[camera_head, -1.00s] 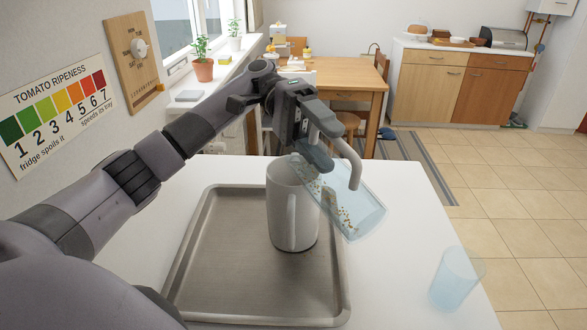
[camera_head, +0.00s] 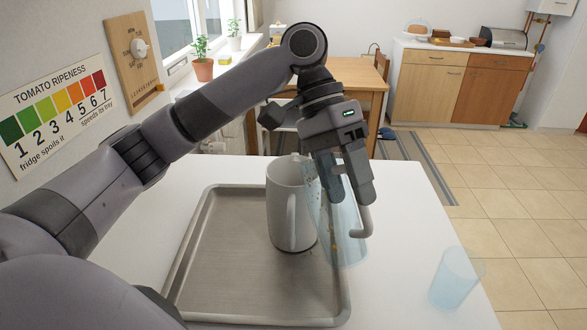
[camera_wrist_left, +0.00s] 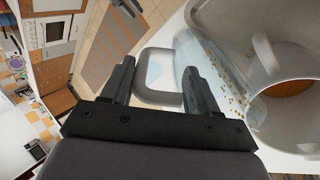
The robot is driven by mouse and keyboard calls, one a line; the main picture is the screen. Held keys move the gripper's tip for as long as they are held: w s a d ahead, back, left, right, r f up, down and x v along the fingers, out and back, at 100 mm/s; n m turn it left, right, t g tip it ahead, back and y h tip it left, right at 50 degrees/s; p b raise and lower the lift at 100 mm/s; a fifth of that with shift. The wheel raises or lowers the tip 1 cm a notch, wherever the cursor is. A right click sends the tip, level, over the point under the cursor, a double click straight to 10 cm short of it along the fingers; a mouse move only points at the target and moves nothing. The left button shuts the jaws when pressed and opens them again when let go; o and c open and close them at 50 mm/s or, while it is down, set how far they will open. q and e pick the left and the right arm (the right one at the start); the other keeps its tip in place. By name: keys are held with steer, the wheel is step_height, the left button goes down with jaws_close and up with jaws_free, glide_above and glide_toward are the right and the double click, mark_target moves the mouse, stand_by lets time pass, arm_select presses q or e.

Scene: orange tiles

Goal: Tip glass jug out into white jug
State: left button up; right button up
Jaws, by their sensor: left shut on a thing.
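The glass jug (camera_head: 347,235) is clear and bluish with a grey handle (camera_head: 366,222). It stands nearly upright, tipped slightly toward the white jug, with a few golden bits on its inner wall. My left gripper (camera_head: 357,197) is shut on its handle, which lies between the fingers (camera_wrist_left: 158,78) in the wrist view. The white jug (camera_head: 284,205) stands upright on the tray, just left of the glass jug, whose body partly overlaps it in the head view. In the wrist view, brown contents (camera_wrist_left: 290,88) show inside the white jug. My right gripper is out of view.
The metal tray (camera_head: 220,270) lies on the white table (camera_head: 400,290). A bluish clear tumbler (camera_head: 455,280) stands near the table's right edge. The table between tray and tumbler is clear. A wall with a ripeness chart (camera_head: 60,115) is at the left.

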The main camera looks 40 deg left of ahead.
mark_target(368, 221)
arm_select(q)
steer(key=d+f+y, duration=0.1)
steer(key=s+d+f+t+y, duration=0.1)
steer(key=f, duration=0.1)
steer(key=d+f+y, duration=0.1)
steer(key=f+y, duration=0.1)
steer(key=shift+s+d+t, duration=0.3)
steer(key=shift+d+t, duration=0.1)
steer(key=shift+s+d+t+y, duration=0.2)
steer(key=shift+d+t+y, duration=0.25)
steer(key=shift+y, duration=0.55)
steer(key=shift+s, duration=0.1)
